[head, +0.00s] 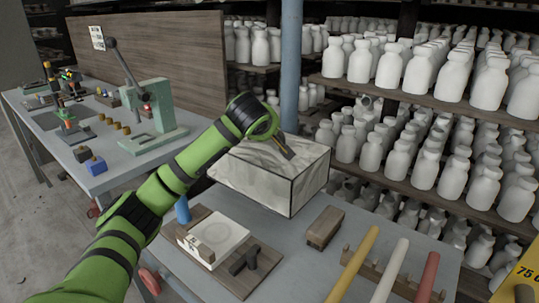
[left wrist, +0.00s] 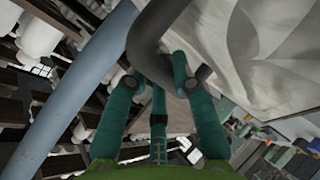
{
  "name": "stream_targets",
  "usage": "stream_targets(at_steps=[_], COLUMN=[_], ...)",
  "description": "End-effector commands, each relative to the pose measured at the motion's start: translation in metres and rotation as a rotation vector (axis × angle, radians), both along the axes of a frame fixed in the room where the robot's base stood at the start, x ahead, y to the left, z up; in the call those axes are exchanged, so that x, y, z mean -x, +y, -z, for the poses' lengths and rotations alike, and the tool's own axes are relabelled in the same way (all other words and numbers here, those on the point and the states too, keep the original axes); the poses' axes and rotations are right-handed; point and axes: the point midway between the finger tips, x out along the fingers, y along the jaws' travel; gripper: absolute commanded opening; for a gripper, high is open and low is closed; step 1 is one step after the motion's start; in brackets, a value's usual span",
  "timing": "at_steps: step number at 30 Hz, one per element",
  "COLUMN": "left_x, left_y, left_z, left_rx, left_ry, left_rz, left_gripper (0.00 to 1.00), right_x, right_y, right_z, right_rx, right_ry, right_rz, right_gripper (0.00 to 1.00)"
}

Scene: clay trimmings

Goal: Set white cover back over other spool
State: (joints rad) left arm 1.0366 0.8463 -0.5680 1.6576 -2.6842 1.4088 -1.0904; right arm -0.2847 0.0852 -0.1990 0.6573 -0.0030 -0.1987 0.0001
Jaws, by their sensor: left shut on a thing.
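The white cover (head: 255,170) is a pale, creased box shape with dark edges, near the back of the near table in the head view. My left gripper (head: 284,143) is at its top. In the left wrist view, the teal fingers of the left gripper (left wrist: 158,80) are shut on a dark curved handle (left wrist: 147,32), with the pale cover (left wrist: 245,55) beside it on the right. I cannot tell whether the cover rests on the table or hangs just above it. No spool can be made out; anything under the cover is hidden. My right gripper is not in view.
In front of the cover lie a wooden board (head: 262,272) with a white slab (head: 213,236), a wooden block (head: 325,227) and a rack with yellow, white and red rods (head: 398,270). A blue post (head: 291,60) and shelves of white bottles (head: 480,75) stand behind.

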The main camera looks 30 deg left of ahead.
Motion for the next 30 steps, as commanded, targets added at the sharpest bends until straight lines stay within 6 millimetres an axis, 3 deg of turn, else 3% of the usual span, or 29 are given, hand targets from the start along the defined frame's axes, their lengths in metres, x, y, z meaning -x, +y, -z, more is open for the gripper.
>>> stream_targets(at_steps=[4,12,24,25,26,27,30], left_x=[0.000,0.000,0.000,0.000,0.000,0.000,0.000], left_y=[0.000,0.000,0.000,0.000,0.000,0.000,0.000], left_z=[0.013,0.047,0.050,0.051,0.051,0.051,0.051], left_rx=[-0.002,0.000,-0.002,0.000,0.000,0.000,0.000], left_ry=[-0.001,-0.002,-0.004,-0.001,-0.001,-0.001,-0.001], left_rz=[0.000,0.000,0.000,0.000,0.000,0.000,0.000], left_gripper=[0.00,0.00,0.00,0.29,0.41,0.49,0.49], right_x=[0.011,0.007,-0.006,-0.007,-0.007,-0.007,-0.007], right_y=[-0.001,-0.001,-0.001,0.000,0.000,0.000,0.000], right_z=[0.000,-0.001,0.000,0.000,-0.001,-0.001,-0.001], right_rx=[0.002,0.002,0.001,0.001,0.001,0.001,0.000], right_ry=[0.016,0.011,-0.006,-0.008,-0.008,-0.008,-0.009], right_rz=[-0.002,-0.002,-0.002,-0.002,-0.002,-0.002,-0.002], right_gripper=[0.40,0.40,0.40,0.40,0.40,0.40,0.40])
